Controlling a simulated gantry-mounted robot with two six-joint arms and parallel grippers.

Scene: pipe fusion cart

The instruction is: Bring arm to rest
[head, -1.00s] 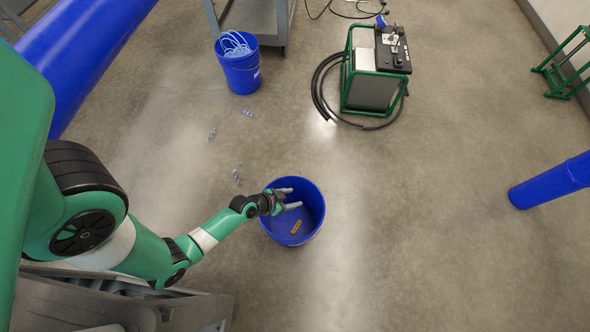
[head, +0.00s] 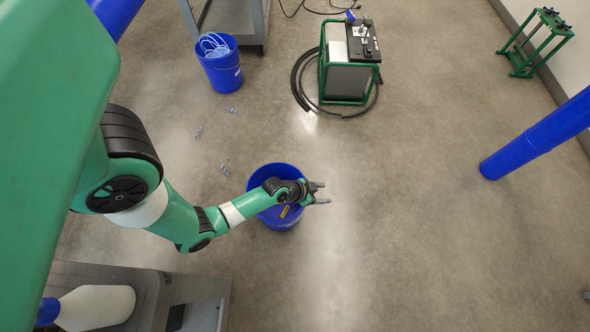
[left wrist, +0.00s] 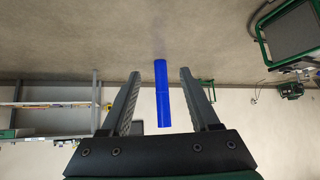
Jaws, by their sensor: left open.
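My left gripper (head: 318,193) is open and empty in the head view. Its fingers point right, past the right rim of a blue bucket on the floor. The bucket (head: 264,177) is partly hidden by my forearm and wrist, and a small yellow item (head: 285,211) shows inside it. In the left wrist view the two fingers of the left gripper (left wrist: 160,95) are spread with nothing between them. A blue pipe (left wrist: 163,95) shows far beyond them. My right gripper is in neither view.
A green-framed machine (head: 350,65) with a black hose stands at the back. A second blue bucket (head: 221,65) holds coiled tubing. Small parts (head: 225,170) lie on the floor. A blue pipe (head: 535,135) and a green stand (head: 537,42) are at the right. The right-centre floor is clear.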

